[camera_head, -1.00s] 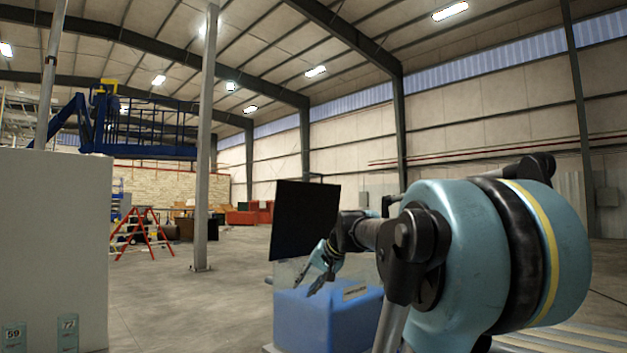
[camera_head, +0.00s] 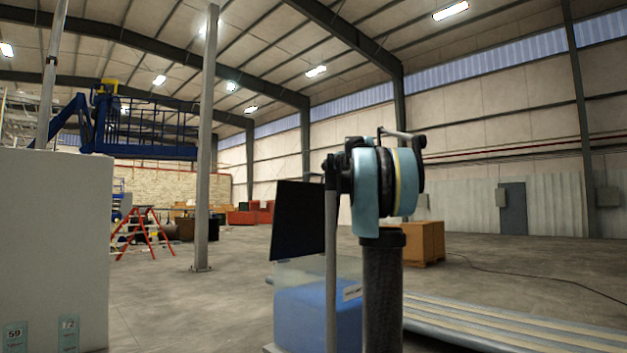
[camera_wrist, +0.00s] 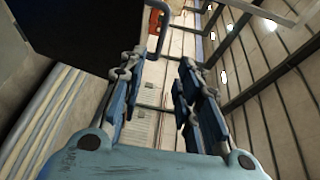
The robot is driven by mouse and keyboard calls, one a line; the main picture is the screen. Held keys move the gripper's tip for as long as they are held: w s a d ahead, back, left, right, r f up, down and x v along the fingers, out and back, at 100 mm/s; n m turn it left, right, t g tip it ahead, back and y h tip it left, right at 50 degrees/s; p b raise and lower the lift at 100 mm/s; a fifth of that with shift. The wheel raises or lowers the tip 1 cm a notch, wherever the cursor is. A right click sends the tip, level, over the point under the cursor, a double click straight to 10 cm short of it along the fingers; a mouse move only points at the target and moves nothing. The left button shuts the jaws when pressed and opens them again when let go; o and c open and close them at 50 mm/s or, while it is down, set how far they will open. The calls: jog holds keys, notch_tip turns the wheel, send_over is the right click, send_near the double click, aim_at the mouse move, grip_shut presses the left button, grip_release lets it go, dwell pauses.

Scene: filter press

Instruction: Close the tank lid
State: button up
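The tank (camera_head: 315,318) stands low in the middle of the head view, with clear upper walls and blue contents or a blue lower part. Its lid is a black flat panel (camera_head: 298,220) standing nearly upright above the tank, so the tank is open. My arm is in front of the tank's right side and hides part of it. In the wrist view, my gripper (camera_wrist: 166,62) is open, with nothing between its fingers. A large dark panel, seemingly the lid (camera_wrist: 85,28), fills the upper left there, beside the left finger. The fingers are not visible in the head view.
A pale block (camera_head: 55,240) stands at the left. A grey post (camera_head: 205,150) and a red ladder (camera_head: 143,232) are farther back. Cardboard boxes (camera_head: 424,242) and a long low ribbed platform (camera_head: 490,325) lie to the right. Open floor lies between the block and the tank.

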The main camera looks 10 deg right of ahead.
aim_at(315, 174)
jog(key=x, duration=1.7)
jog(key=shift+w+r, duration=0.1)
jog(key=shift+w, duration=0.05)
grip_shut()
